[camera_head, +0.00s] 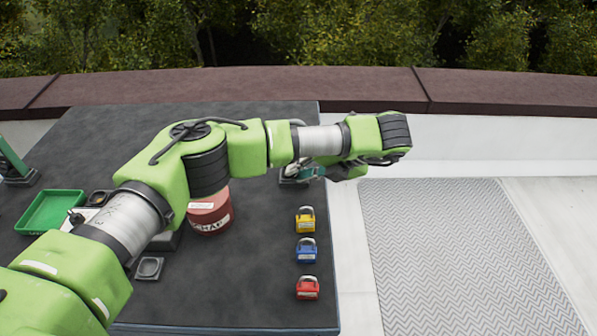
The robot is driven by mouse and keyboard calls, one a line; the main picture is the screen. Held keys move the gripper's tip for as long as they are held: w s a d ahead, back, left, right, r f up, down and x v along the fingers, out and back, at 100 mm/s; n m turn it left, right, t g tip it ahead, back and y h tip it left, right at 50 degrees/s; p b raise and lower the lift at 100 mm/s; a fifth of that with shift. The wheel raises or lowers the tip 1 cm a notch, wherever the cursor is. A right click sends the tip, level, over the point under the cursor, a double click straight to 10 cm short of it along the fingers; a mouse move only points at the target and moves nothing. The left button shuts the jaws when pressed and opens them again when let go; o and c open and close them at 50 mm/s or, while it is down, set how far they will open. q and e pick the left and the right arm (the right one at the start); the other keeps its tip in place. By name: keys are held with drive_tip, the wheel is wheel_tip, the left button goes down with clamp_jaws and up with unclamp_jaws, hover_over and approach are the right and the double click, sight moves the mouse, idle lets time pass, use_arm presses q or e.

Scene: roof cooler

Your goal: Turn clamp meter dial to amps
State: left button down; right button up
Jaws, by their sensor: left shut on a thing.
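My left arm reaches from the lower left across the dark table and bends back at its wrist. My left gripper (302,171) is low over the table's far right part, small and partly hidden under my wrist. It is shut on a small dark thing there, which seems to be the clamp meter (289,181). The meter's dial and its marks cannot be made out. My right gripper is not in view.
Yellow (305,220), blue (307,251) and red (307,288) padlocks stand along the table's right edge. A red tub (211,215) is beside my forearm, a green tray (50,211) at left. A dark-based green thing (12,162) is at the left edge.

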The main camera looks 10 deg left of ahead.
use_arm(q)
drive_tip(key=shift+d+y, duration=0.1)
drive_tip(key=shift+y, duration=0.3)
drive_tip(key=c, duration=2)
unclamp_jaws()
drive_tip(key=shift+o, duration=0.2)
drive_tip(key=v, duration=1.2)
drive_tip(key=shift+f, duration=0.1)
